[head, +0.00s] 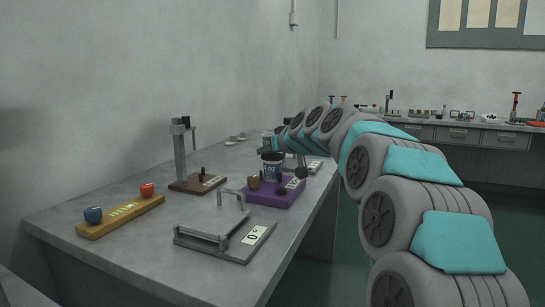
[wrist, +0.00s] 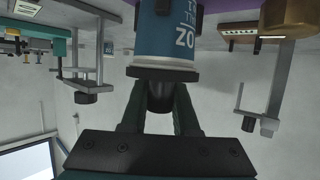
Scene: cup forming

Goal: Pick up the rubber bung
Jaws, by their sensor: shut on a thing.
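A dark rubber bung (wrist: 160,97) sits between the fingers of my gripper (wrist: 160,108) in the wrist view, right at the dark rim (wrist: 163,73) of a blue container (wrist: 165,38) with white lettering. My gripper is shut on the bung. I cannot tell whether the bung is still seated in the container's mouth. In the head view the blue container (head: 272,171) stands upright on a purple base (head: 262,194), with my gripper (head: 271,149) just above it. The bung is too small and hidden to make out there.
On the grey bench (head: 110,252) stand a yellow board (head: 120,217) with blue and red pieces, a brown-based stand (head: 181,155) with a tall post, and a grey frame fixture (head: 215,243). A brass-coloured piece (head: 253,182) sits beside the container. The bench's front left is clear.

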